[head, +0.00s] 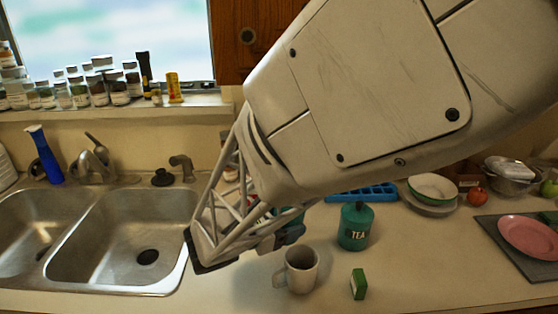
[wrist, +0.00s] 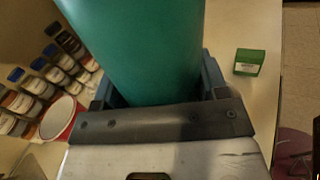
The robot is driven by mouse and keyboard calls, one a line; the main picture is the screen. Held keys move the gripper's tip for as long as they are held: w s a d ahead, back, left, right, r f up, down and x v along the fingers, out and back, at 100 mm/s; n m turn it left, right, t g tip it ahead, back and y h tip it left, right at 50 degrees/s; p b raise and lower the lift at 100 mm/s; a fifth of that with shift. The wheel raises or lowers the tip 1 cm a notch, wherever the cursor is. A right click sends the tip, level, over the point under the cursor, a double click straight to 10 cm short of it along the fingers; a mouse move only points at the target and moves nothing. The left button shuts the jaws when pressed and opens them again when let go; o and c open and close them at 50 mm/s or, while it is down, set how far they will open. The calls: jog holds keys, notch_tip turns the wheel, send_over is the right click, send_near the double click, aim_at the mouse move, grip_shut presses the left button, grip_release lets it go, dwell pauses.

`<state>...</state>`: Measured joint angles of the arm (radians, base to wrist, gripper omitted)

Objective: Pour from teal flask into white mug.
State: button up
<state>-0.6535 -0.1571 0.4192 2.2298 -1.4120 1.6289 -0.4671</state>
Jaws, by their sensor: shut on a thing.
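The white mug (head: 300,270) stands upright on the counter below and just right of my gripper in the head view, its handle to the left. My gripper (head: 288,234) is shut on the teal flask (wrist: 140,45), which fills the top middle of the wrist view between the two fingers. In the head view only a small teal part of the flask (head: 290,214) shows, the rest hidden behind my gripper and arm. Its mouth and tilt cannot be made out. The mug cannot be seen in the wrist view.
A teal TEA canister (head: 356,228) and a green box (head: 359,284) stand right of the mug. The double sink (head: 120,245) lies left. A blue rack (head: 362,193), bowl (head: 433,187) and pink plate (head: 530,238) are farther right. Spice jars (head: 100,87) line the sill.

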jog(key=shift+w+a+r+m+y, duration=0.25)
jog(key=shift+w+a+m, duration=0.35)
jog(key=shift+w+m, duration=0.1)
jog(key=shift+w+a+r+m+y, duration=0.2)
jog(key=shift+w+a+m+y, duration=0.05)
jog(key=shift+w+a+m, duration=0.4)
jog(key=shift+w+a+f+m+t+y, duration=0.25)
jog(key=shift+w+a+m+y, duration=0.35)
jog(key=shift+m, duration=0.9)
jog(key=shift+w+a+f+m+t+y, duration=0.4)
jog(key=shift+w+a+m, duration=0.3)
jog(key=shift+m, duration=0.75)
jog(key=shift+w+a+f+m+t+y, duration=0.15)
jog(key=shift+w+a+m+y, duration=0.5)
jog(key=shift+m, duration=0.85)
jog(key=shift+r, duration=0.1)
